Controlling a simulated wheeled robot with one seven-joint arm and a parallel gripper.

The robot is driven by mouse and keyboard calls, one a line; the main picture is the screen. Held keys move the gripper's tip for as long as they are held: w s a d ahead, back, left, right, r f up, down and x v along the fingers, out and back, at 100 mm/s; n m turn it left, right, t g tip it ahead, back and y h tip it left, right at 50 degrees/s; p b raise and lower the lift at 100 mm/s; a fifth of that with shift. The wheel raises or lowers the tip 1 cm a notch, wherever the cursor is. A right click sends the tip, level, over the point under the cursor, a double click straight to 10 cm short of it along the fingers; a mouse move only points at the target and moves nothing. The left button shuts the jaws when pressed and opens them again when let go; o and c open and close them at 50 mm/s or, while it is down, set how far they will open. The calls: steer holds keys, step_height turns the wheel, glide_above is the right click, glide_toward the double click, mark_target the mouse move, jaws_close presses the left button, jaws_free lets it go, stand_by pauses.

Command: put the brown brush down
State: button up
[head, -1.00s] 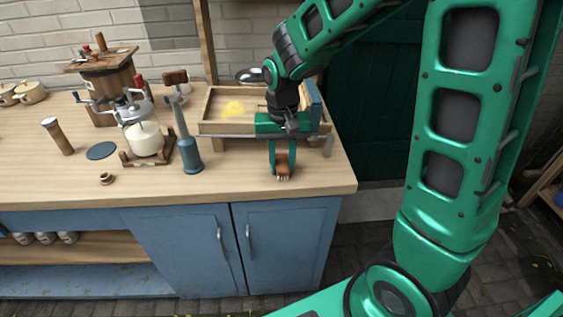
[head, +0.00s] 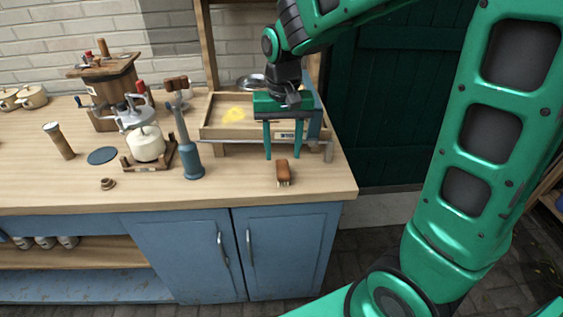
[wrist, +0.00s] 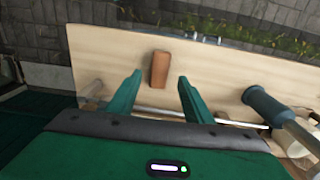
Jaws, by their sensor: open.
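The brown brush (head: 283,172) stands on the wooden counter near its front right edge, with its pale bristles facing the front. It also shows in the wrist view (wrist: 160,69), lying clear of both fingers and a little beyond their tips. My gripper (head: 283,156) is open and empty, above and behind the brush, in front of the wooden tray. In the wrist view my gripper (wrist: 158,82) has its two green fingers spread wide on either side of the brush's line.
A wooden tray (head: 215,132) with yellow contents stands behind my gripper. A blue plunger-like tool (head: 191,160) stands left of the brush, also in the wrist view (wrist: 265,105). A cream pot (head: 146,143) on a wooden stand is farther left. The counter's front right is mostly clear.

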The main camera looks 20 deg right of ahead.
mark_target(283, 168)
steer(key=shift+s+d+r, duration=0.1)
steer(key=shift+r, duration=2.45)
steer(key=s+d+f+m, duration=0.1)
steer(key=s+d+f, duration=0.1)
steer(key=s+d, duration=0.6)
steer(key=s+d+f+m, duration=0.1)
steer(key=s+d+f, duration=0.1)
steer(key=s+d, duration=0.7)
steer(key=s, duration=0.6)
steer(key=shift+d+f+m, duration=0.15)
steer(key=shift+d+m, duration=0.05)
steer(key=shift+m, duration=0.2)
steer(key=shift+w+f, duration=0.25)
steer(key=shift+w, duration=0.4)
